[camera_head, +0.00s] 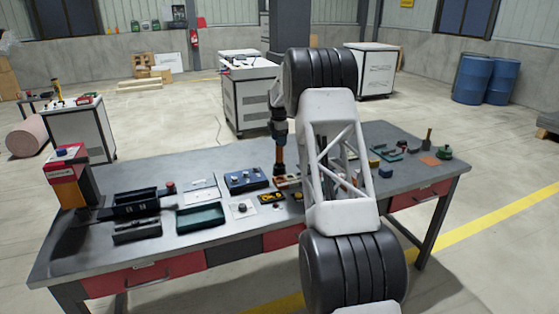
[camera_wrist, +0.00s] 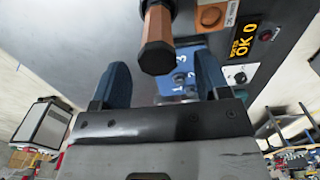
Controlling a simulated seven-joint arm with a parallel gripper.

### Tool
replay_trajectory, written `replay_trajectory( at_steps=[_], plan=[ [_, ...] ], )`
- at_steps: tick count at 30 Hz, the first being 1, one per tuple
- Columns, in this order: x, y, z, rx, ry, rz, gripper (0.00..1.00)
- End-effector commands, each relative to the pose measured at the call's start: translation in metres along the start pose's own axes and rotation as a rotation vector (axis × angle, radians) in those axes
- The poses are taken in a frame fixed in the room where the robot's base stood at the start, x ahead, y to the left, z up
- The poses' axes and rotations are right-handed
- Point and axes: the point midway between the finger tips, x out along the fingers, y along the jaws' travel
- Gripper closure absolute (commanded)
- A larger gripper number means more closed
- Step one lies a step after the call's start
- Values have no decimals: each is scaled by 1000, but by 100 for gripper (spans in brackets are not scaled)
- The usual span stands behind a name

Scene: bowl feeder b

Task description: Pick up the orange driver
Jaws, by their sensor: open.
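The orange driver (camera_wrist: 155,42) shows in the wrist view as an orange-brown faceted handle with a dark, blunt end. In the head view its orange part (camera_head: 279,158) stands upright above the bench, just below my gripper (camera_head: 280,130). My gripper (camera_wrist: 160,70) is open, with one blue finger on each side of the handle in the picture. No contact shows between the fingers and the handle. The driver's lower part and what supports it are hard to make out.
The grey bench (camera_head: 150,250) holds a blue box (camera_head: 245,180), a dark green tray (camera_head: 201,217), a yellow-and-black display (camera_head: 271,198) and a red-and-orange unit (camera_head: 70,178) at the left. A green object (camera_head: 445,153) sits at the right end. My arm hides the bench's middle right.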

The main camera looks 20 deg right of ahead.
Motion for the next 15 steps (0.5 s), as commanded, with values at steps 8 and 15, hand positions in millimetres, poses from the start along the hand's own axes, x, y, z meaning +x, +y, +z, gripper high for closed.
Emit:
replay_trajectory(
  at_steps=[8, 15],
  plan=[
    [0, 0, 0, 0, 0, 0, 31],
    [14, 0, 0, 0, 0, -1, 31]
  ],
)
